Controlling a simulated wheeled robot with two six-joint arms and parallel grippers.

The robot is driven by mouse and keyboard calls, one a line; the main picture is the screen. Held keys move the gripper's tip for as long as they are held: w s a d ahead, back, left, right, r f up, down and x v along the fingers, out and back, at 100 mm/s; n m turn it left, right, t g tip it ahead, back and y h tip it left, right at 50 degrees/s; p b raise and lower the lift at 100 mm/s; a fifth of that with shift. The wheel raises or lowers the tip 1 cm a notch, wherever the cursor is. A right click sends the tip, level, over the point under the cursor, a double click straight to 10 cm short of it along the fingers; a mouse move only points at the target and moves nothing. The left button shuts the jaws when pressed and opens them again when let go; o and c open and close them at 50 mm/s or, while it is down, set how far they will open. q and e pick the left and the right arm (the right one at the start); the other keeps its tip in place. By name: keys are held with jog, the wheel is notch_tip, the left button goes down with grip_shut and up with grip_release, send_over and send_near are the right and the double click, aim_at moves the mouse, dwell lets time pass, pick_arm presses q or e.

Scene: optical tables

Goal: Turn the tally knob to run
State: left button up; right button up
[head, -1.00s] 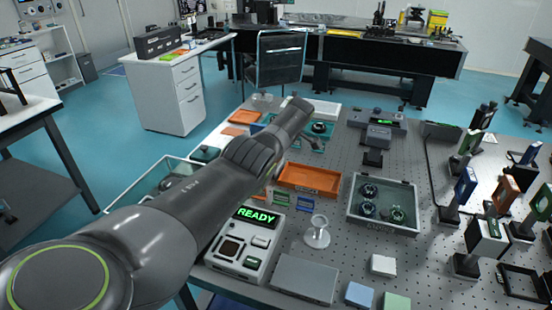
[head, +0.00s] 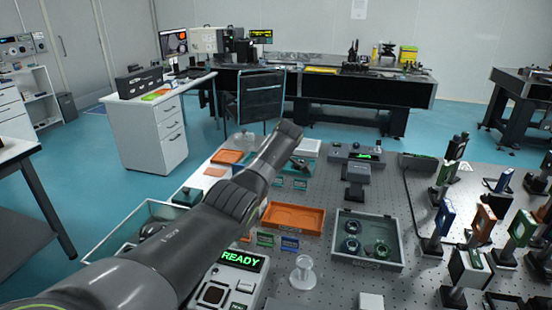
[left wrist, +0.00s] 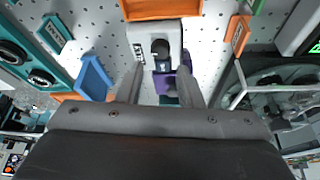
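In the left wrist view, a pale box carries a dark round knob (left wrist: 160,47), likely the tally knob. Small lettering beside the knob is too small to read. My left gripper (left wrist: 161,80) has its two fingers apart, one on each side of a purple piece (left wrist: 184,82) and lined up with the knob. The fingers appear short of the knob; contact with the purple piece cannot be told. In the head view, my left arm reaches over the table and hides the knob and most of the gripper. My right gripper is not in view.
An orange tray (head: 294,205) lies beside the arm; it also shows in the left wrist view (left wrist: 162,8). A box with a green READY display (head: 241,260), a clear-lidded case (head: 368,264) and a small white stand (head: 303,271) are nearby. Optics posts crowd the right side.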

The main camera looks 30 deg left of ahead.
pick_arm(q)
jog(key=b+v, duration=0.1)
jog(key=v, duration=1)
jog(key=shift+r, duration=0.2)
